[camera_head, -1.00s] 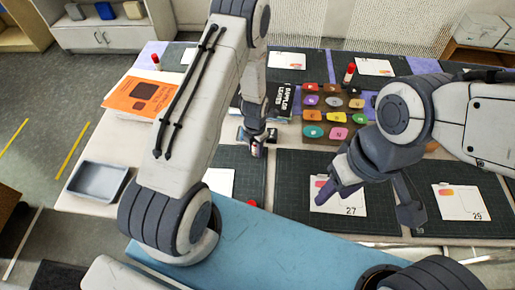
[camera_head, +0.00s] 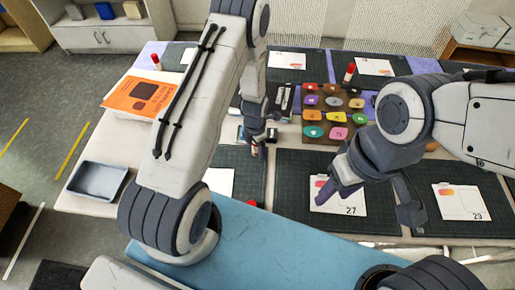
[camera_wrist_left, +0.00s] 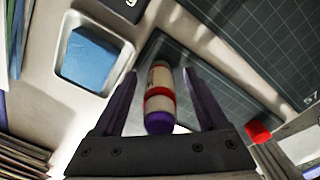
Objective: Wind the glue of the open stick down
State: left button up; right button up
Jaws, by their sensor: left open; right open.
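The open glue stick (camera_wrist_left: 159,78) has a cream label, a red band and a rounded purple end that looks like the glue. In the left wrist view it stands between the fingers of my left gripper (camera_wrist_left: 161,72), which is open with a gap on both sides. In the head view my left gripper (camera_head: 258,143) is low over the left dark mat, and the stick is mostly hidden there. A red cap (camera_wrist_left: 258,132) lies apart from the stick; it also shows in the head view (camera_head: 251,204). My right gripper (camera_head: 366,205) is open and empty above the middle mat.
A card marked 27 (camera_head: 350,208) lies under my right gripper. A board of coloured pieces (camera_head: 334,116) is behind. A grey tray (camera_head: 97,181) and an orange book (camera_head: 138,96) are at left. Red-capped sticks (camera_head: 349,73) stand farther back. A blue block (camera_wrist_left: 90,58) sits near the stick.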

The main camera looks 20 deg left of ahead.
pick_arm(q)
jog(key=m, duration=0.7)
jog(key=shift+w+m, duration=0.1)
jog(key=shift+m, duration=0.2)
jog(key=m, duration=0.5)
jog(key=shift+m+b, duration=0.3)
jog(key=shift+m, duration=0.2)
jog(key=m, duration=0.7)
jog(key=shift+w, duration=0.1)
jog(key=m, duration=0.6)
jog(key=shift+m+b, duration=0.3)
jog(key=shift+b, duration=0.05)
grip_shut()
